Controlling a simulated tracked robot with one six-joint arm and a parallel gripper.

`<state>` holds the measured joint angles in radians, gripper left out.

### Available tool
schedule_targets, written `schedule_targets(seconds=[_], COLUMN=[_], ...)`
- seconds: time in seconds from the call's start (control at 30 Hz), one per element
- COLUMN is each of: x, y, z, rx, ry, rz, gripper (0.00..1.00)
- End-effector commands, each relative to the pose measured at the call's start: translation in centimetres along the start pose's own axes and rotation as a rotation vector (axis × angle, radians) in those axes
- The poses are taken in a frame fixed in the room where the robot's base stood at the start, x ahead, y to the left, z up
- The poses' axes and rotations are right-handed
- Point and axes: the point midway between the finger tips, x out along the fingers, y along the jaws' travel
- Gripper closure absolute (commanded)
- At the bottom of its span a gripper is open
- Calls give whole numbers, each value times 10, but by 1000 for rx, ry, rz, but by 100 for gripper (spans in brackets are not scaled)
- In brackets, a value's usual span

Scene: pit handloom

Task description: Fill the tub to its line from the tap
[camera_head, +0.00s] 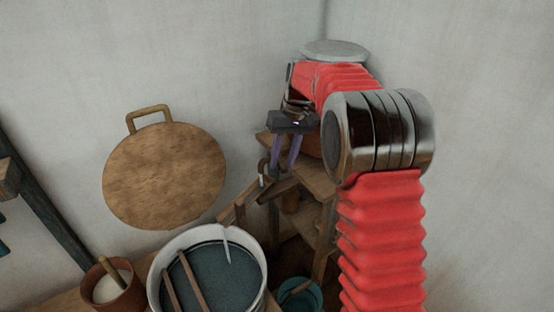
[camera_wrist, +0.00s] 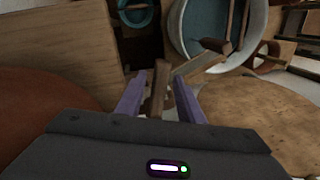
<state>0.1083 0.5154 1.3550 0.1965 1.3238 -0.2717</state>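A large pale round tub (camera_head: 158,290) stands at the bottom of the head view. Its inside is dark blue; I cannot make out a fill line. It also shows at the top of the wrist view (camera_wrist: 262,30). A wooden spout-like piece (camera_head: 238,208) reaches to its far rim, and it shows in the wrist view too (camera_wrist: 192,65). My gripper (camera_head: 285,165) points down beside the wooden stand, with two purple fingers apart. In the wrist view, an upright wooden piece (camera_wrist: 158,84), perhaps the tap handle, lies between the fingers (camera_wrist: 160,82) with gaps beside it.
A small teal bucket (camera_head: 312,298) sits low, right of the tub. Two wooden sticks (camera_head: 190,283) lie across the tub. A brown pot (camera_head: 132,298) stands left of it. A round wooden board (camera_head: 165,178) hangs on the wall. The stepped stand (camera_head: 316,180) is close to my gripper.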

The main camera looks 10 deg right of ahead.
Motion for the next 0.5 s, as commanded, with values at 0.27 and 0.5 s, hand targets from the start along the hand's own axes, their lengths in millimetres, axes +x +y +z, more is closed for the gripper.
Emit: schedule_targets(seconds=[0.27,0.5], x=[0,-14], y=[-1,0], z=[-1,-2], rx=[-1,-1], ry=[3,6], rz=[0,0], gripper=[62,62])
